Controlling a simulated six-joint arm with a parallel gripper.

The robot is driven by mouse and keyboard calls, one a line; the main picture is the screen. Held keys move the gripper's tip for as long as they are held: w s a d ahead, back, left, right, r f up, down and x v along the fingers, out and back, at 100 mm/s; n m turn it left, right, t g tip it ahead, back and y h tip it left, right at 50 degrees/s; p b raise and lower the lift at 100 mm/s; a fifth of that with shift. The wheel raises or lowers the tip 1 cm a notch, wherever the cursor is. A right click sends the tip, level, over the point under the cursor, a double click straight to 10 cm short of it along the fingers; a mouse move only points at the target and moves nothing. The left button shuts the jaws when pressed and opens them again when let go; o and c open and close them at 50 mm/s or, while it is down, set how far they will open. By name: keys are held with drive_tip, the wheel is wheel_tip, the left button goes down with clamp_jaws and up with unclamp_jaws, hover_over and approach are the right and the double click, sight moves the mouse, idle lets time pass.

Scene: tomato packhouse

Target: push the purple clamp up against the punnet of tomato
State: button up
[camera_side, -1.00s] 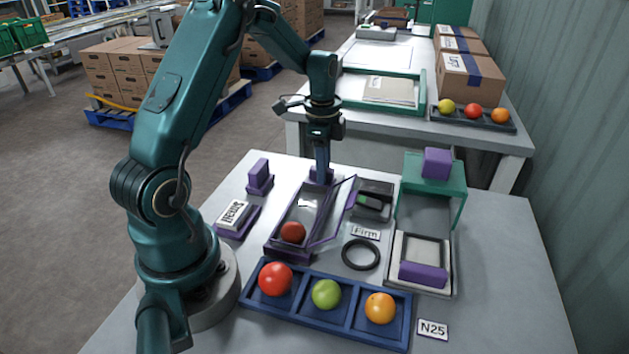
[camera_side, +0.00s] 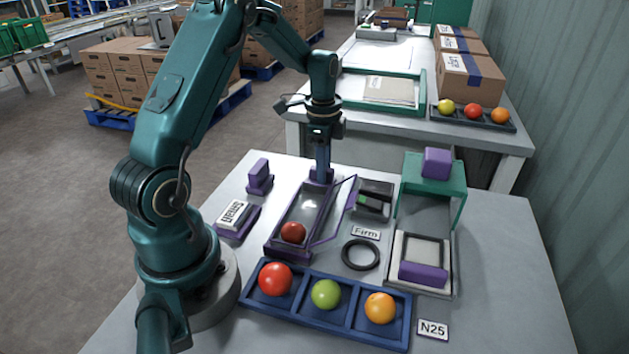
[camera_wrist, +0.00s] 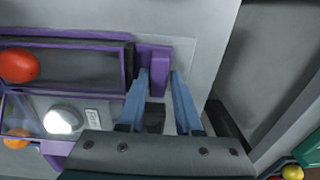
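The purple clamp (camera_side: 320,177) is a small block at the far end of the punnet (camera_side: 275,252), a long purple-rimmed tray with a red tomato (camera_side: 293,232) at its near end. In the wrist view the clamp (camera_wrist: 153,65) lies beside the punnet's dark end wall (camera_wrist: 129,65); I cannot tell whether they touch. My gripper (camera_side: 322,167) points straight down at the clamp. In the wrist view its two blue fingers (camera_wrist: 160,73) stand apart, their tips over or around the clamp. I cannot tell whether they grip it; the lower contact is hidden.
A clear purple-edged lid (camera_side: 333,220) leans out on the punnet's right. A dark tray (camera_side: 374,187), black ring (camera_side: 361,254) and green-framed stand (camera_side: 408,187) are further right. A blue fruit tray (camera_side: 333,322) lies in front. Purple-based pieces (camera_side: 259,178) stand left.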

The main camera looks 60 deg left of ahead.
drive_tip(key=shift+s+d+f+g, duration=0.15)
drive_tip(key=shift+s+f+g, duration=0.15)
drive_tip(key=shift+s+f, duration=0.3)
drive_tip(key=shift+w+r, duration=0.1)
drive_tip(key=shift+r, duration=2.2)
drive_tip(key=shift+r, duration=0.25)
wheel_tip(320, 180, up, 6)
drive_tip(key=shift+r, duration=0.25)
drive_tip(key=shift+d, duration=0.1)
